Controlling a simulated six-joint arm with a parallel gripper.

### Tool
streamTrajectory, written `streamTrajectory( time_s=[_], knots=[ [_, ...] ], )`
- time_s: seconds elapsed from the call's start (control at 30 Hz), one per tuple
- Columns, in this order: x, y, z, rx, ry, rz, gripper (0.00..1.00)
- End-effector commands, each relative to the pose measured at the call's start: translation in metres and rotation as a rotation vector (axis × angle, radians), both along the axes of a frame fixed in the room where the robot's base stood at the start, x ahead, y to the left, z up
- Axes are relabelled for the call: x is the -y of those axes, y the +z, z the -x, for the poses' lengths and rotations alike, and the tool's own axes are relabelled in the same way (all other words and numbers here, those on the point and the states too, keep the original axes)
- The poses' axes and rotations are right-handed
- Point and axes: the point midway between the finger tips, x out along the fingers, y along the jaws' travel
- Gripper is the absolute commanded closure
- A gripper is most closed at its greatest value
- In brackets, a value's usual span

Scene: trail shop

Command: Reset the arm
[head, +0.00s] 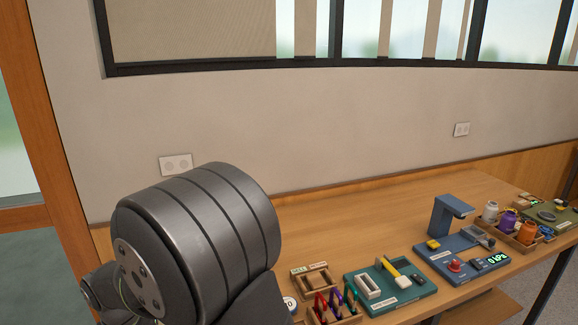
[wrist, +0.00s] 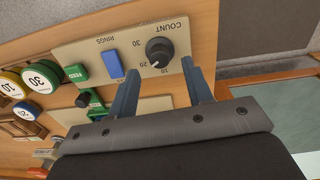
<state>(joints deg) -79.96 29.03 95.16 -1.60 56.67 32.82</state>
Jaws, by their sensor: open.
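My gripper (wrist: 160,95) shows in the wrist view with its two fingers apart and nothing between the tips. Its fingertips are over or near a beige panel (wrist: 187,47) with a black COUNT knob (wrist: 159,52) and a blue RINGS button (wrist: 112,64). I cannot tell how far the tips are from the panel. In the head view my large grey arm link fills the lower left, and my gripper does not show there.
A wooden bench (head: 330,220) runs along the wall. On it are a green board (head: 413,294) with a yellow-handled tool, a blue station (head: 463,262), and a wooden tray (head: 522,237) of bottles. Round numbered discs (wrist: 41,77) lie left in the wrist view.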

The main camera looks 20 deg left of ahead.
Motion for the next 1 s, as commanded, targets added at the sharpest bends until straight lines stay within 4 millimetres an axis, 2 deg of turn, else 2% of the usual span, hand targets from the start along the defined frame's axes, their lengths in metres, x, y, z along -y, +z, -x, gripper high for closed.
streamTrajectory(
  time_s=[0.17,1.0],
  knots=[
    [0.002,-0.038,-0.001,0.000,0.000,0.005,0.54],
    [0.001,-0.034,0.000,0.000,0.704,-0.001,0.54]
  ],
)
